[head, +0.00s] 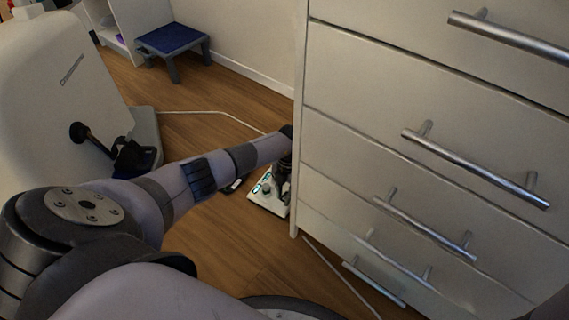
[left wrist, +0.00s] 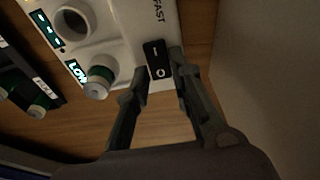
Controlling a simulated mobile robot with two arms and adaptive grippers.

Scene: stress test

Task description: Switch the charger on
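The charger (head: 268,192) is a white box with lit labels, on the wooden floor beside the drawer cabinet's left edge. In the left wrist view the charger (left wrist: 118,30) shows a "LOW" label, a "FAST" label, round sockets or knobs and a black rocker switch (left wrist: 157,60). My left gripper (left wrist: 157,68) has its fingers apart, with the tips close to the two sides of the switch. I cannot tell whether they touch it. My right gripper is out of view.
The white drawer cabinet (head: 400,90) with metal handles stands close on the right. A black device (left wrist: 30,88) lies left of the charger. A white cable (head: 205,112) runs along the floor. A blue step stool (head: 172,38) stands at the back. A large white machine (head: 55,100) stands left.

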